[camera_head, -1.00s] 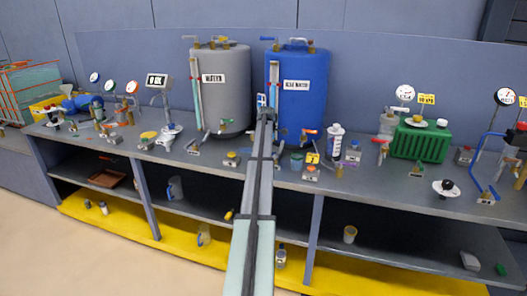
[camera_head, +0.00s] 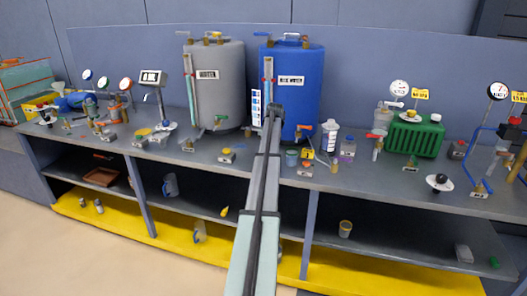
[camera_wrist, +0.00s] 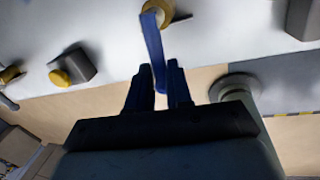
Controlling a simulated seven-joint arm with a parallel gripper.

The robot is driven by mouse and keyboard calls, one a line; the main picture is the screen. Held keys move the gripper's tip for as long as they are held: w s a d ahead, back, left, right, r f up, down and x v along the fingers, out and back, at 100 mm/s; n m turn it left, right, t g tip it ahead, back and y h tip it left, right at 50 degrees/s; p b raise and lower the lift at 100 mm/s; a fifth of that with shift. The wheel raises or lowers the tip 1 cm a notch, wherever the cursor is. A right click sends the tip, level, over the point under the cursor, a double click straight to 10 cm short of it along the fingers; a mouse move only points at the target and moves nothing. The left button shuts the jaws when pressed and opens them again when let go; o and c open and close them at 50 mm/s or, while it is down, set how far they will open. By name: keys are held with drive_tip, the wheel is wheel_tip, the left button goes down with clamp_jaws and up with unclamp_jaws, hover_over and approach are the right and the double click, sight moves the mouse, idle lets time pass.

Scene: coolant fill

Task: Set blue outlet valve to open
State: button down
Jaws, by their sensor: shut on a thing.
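The blue tank (camera_head: 298,90), labelled as water, stands on the bench in the head view. My gripper (camera_wrist: 158,78) is shut on the free end of a blue lever (camera_wrist: 153,45) in the wrist view. The lever runs from a round brass valve body (camera_wrist: 158,14) down between my two dark fingers. In the head view my arm reaches to the front of the blue tank, and its end covers the gripper and most of the valve there. A red-handled valve (camera_head: 305,129) sits at the tank's lower right.
A grey tank (camera_head: 213,95) stands left of the blue one. A white bottle (camera_head: 330,135) and a green ribbed unit (camera_head: 415,136) stand to the right. In the wrist view a yellow knob on a block (camera_wrist: 62,77) lies to the left. Small fittings line the bench edge.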

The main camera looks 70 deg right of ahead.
drive_tip(key=shift+s+d+n, duration=0.1)
drive_tip(key=shift+s+n, duration=0.3)
drive_tip(key=shift+n, duration=0.4)
drive_tip(key=c, duration=1)
unclamp_jaws()
drive_tip(key=shift+c, duration=0.2)
wheel_tip(320, 180, up, 14)
drive_tip(key=s, duration=0.2)
drive_tip(key=shift+s+f, duration=0.2)
drive_tip(key=shift+s, duration=0.2)
